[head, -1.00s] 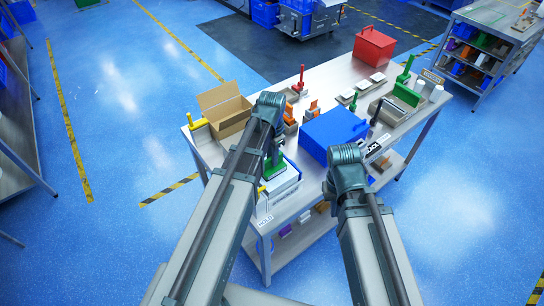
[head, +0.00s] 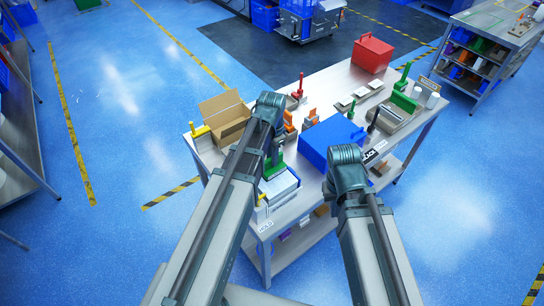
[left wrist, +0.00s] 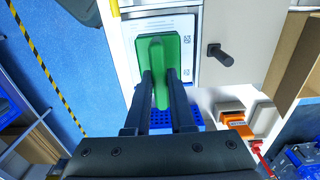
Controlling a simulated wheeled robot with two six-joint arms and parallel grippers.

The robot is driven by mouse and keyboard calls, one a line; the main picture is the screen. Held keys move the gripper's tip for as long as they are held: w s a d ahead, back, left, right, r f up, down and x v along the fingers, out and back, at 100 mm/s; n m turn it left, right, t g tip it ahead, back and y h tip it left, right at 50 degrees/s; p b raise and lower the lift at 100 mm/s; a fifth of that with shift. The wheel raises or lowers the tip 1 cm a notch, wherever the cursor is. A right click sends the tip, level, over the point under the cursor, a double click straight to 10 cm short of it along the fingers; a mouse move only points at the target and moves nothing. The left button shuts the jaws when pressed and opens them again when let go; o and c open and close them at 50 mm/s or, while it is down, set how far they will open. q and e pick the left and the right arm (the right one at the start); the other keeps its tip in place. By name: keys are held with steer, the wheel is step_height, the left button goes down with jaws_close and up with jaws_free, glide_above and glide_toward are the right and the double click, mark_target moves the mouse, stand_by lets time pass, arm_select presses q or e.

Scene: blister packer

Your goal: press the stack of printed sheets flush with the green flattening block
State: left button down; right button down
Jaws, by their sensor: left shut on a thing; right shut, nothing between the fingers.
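My left gripper (left wrist: 160,88) is shut on the upright handle of the green flattening block (left wrist: 145,60). In the head view the block (head: 273,166) shows just below my left wrist, which partly hides it. The stack of printed sheets (left wrist: 187,30) lies under the block in the left wrist view, with white margins and small printed marks showing around it. In the head view the stack (head: 280,187) sits at the table's near left corner. I cannot tell whether the block touches the top sheet. My right gripper is hidden behind my right arm.
An open cardboard box (head: 228,128) stands left of my left arm. A blue box (head: 325,140) stands between my arms. A red box (head: 372,54) is at the back. In the left wrist view, a black knob (left wrist: 220,54) stands on a pale plate beside the stack.

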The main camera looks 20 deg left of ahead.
arm_select(q)
steer(key=shift+r, duration=0.1)
step_height(320, 180, up, 5)
steer(key=p, duration=0.5)
steer(key=shift+s, duration=0.1)
